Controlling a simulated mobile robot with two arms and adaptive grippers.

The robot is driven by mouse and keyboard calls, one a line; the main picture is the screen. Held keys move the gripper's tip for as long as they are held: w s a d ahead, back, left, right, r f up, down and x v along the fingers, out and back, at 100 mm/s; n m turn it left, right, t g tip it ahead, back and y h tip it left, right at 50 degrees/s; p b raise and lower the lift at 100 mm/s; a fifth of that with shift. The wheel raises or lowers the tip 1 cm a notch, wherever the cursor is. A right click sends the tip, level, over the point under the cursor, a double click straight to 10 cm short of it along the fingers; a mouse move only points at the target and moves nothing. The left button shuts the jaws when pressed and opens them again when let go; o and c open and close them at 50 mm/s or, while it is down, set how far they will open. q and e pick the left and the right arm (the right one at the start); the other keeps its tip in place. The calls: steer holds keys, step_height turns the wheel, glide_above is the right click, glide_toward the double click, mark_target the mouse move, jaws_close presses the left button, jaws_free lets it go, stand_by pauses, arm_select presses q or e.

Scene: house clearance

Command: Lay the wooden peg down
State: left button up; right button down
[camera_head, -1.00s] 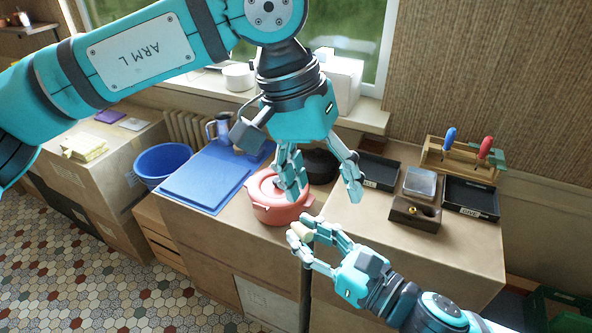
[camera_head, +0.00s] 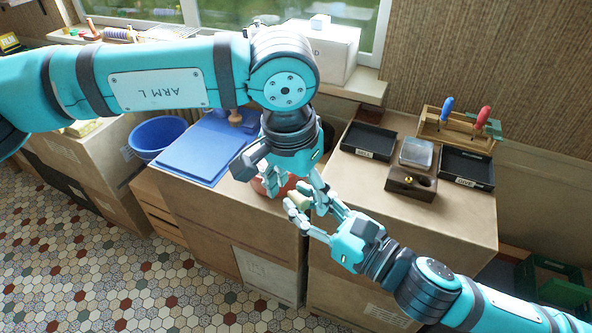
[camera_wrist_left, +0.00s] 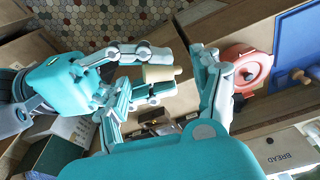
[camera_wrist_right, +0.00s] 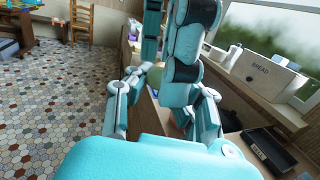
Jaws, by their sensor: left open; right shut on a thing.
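The wooden peg (camera_head: 297,200) is a short pale cylinder held by my right gripper (camera_head: 303,205), above the front edge of the cardboard-topped counter. In the left wrist view the peg (camera_wrist_left: 160,73) lies crosswise between the right gripper's two fingers. My left gripper (camera_head: 285,188) points down beside the peg, its fingers open. In the right wrist view the peg (camera_wrist_right: 154,78) is partly hidden by the fingers.
Black trays (camera_head: 368,141) and a dark wooden block (camera_head: 410,183) are at right.

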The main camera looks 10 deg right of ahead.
arm_select(q)
steer(key=shift+f, duration=0.45)
steer(key=shift+d, duration=0.1)
steer(key=c, duration=1.2)
arm_select(e)
steer(key=c, duration=1)
jaws_free()
steer(key=shift+d+f, duration=0.1)
